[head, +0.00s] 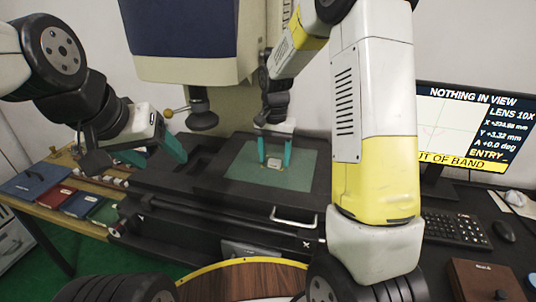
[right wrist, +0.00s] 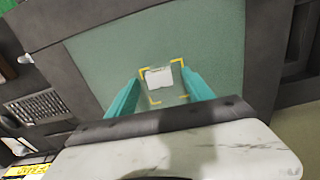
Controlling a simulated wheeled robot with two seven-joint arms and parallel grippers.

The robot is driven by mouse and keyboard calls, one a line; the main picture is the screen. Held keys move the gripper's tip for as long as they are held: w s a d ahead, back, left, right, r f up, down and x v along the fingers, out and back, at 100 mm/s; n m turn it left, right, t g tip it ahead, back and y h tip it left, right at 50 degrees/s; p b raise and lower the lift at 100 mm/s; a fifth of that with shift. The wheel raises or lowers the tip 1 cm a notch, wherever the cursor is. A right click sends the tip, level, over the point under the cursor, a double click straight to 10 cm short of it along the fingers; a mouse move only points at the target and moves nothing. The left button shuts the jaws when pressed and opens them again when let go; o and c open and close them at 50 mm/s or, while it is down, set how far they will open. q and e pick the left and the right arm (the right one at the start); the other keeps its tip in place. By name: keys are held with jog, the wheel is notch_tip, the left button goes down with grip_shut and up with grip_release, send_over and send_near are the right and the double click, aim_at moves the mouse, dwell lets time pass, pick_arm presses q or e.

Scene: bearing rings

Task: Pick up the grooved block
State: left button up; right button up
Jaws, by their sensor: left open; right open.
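A small pale block, which looks like the grooved block (head: 272,161), lies on the green stage plate (head: 220,165) inside yellow corner marks. It also shows in the right wrist view (right wrist: 159,78), between and beyond the fingertips; its groove is too small to make out. My right gripper (head: 275,158) is open, its teal fingers pointing down on either side of the block. I cannot tell whether they touch it. My left gripper (head: 158,156) is open and empty, held left of the stage with its teal fingers angled down to the right.
A microscope body (head: 190,70) stands behind the stage. A monitor (head: 468,125) at right reads "NOTHING IN VIEW", with a keyboard (head: 455,228) and mouse (head: 503,231) below it. Blue (head: 38,180) and red boxes lie on the left bench. A metal handle (head: 293,218) sticks out in front.

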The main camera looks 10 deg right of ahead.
jog(key=shift+f, duration=0.25)
grip_shut()
jog(key=shift+r, duration=0.1)
